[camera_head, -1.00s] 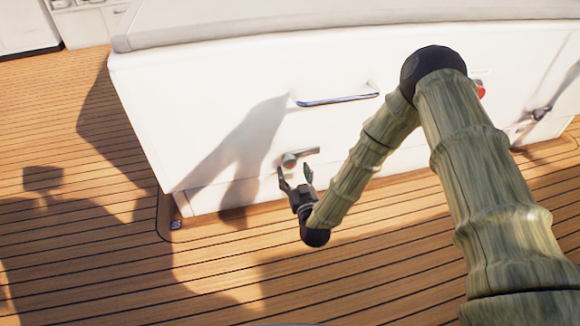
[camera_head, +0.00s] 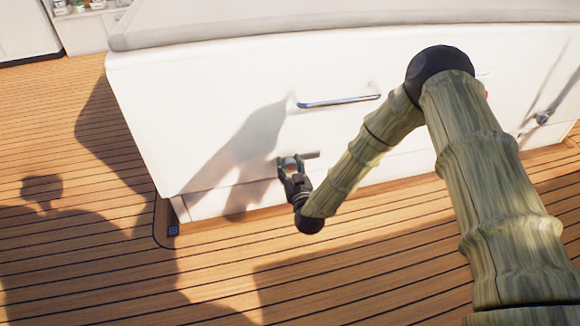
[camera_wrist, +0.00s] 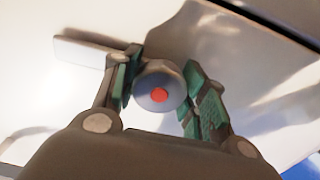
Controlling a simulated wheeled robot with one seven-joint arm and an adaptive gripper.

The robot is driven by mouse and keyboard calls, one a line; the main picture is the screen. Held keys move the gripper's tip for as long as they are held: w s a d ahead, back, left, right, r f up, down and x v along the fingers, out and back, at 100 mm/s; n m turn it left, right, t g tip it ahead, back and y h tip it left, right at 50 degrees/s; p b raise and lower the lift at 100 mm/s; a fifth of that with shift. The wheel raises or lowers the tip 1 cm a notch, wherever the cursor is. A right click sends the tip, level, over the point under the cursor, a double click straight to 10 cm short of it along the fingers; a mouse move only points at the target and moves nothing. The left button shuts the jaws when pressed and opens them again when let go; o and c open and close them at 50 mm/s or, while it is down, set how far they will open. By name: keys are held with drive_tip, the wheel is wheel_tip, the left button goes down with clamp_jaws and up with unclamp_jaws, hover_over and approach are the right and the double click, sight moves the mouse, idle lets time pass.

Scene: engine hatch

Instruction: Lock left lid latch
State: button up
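The left lid latch (camera_head: 309,155) is a small grey handle low on the white hatch front, pointing to the right in the head view. In the wrist view its round grey hub with a red centre (camera_wrist: 159,93) sits between my fingers, and its lever (camera_wrist: 85,50) extends to the upper left. My gripper (camera_head: 291,168) is at the latch, with its green-padded fingers (camera_wrist: 163,100) on either side of the hub. The left finger is close to the hub and lever; whether it touches is unclear. A gap shows on the right side. The gripper is open.
The white hatch box (camera_head: 215,105) has a metal bar handle (camera_head: 340,100) above the latch. A second latch (camera_head: 541,117) is at the far right. The teak deck (camera_head: 90,150) is clear to the left and in front.

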drive_tip(key=shift+c, duration=1.1)
drive_tip(key=shift+p, duration=0.35)
drive_tip(key=m+p, duration=0.3)
drive_tip(key=shift+r, duration=0.2)
drive_tip(key=m+p, duration=0.4)
drive_tip(key=m, duration=0.1)
drive_tip(key=shift+f, duration=0.1)
drive_tip(key=m+p, duration=0.2)
drive_tip(key=m, duration=0.3)
drive_tip(key=shift+a+m+p, duration=0.1)
drive_tip(key=shift+m+p, duration=0.3)
drive_tip(key=shift+m, duration=2.1)
drive_tip(key=shift+s, duration=0.1)
